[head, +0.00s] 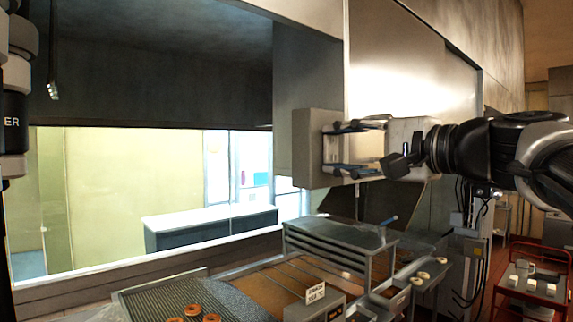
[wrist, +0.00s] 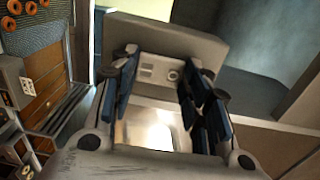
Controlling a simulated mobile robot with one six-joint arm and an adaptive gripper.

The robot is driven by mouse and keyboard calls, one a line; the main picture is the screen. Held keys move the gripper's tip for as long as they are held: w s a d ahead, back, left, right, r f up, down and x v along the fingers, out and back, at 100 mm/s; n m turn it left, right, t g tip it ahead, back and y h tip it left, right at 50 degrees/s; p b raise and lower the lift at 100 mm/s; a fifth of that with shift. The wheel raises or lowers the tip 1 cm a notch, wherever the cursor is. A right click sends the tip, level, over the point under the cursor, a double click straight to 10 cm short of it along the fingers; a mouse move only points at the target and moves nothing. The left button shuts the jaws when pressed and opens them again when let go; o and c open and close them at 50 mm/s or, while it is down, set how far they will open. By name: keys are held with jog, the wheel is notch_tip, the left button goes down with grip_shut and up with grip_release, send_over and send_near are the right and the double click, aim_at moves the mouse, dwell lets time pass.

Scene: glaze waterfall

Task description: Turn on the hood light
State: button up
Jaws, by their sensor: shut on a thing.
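The hood control box (head: 307,149), a beige-grey box, is fixed on the hood's side at the centre of the head view. In the wrist view the box (wrist: 170,32) carries a pale panel (wrist: 160,71) with small round and slot-shaped controls. My gripper (head: 347,149) reaches the box from the right, one finger above the other. In the wrist view its fingers (wrist: 160,85) stand wide apart, one at each side of the panel, shut on it. Their exact contact is hard to see. I cannot make out which control is the light switch or whether a light is on.
The steel hood wall (head: 410,70) rises close behind my gripper. A red cart (head: 530,285) stands at the lower right. A window wall is at left.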

dwell(0.4)
jog(key=o, duration=1.1)
jog(key=shift+c, duration=0.2)
jog(key=shift+s, duration=0.1)
jog(key=v, duration=1.2)
jog(key=shift+f, duration=0.15)
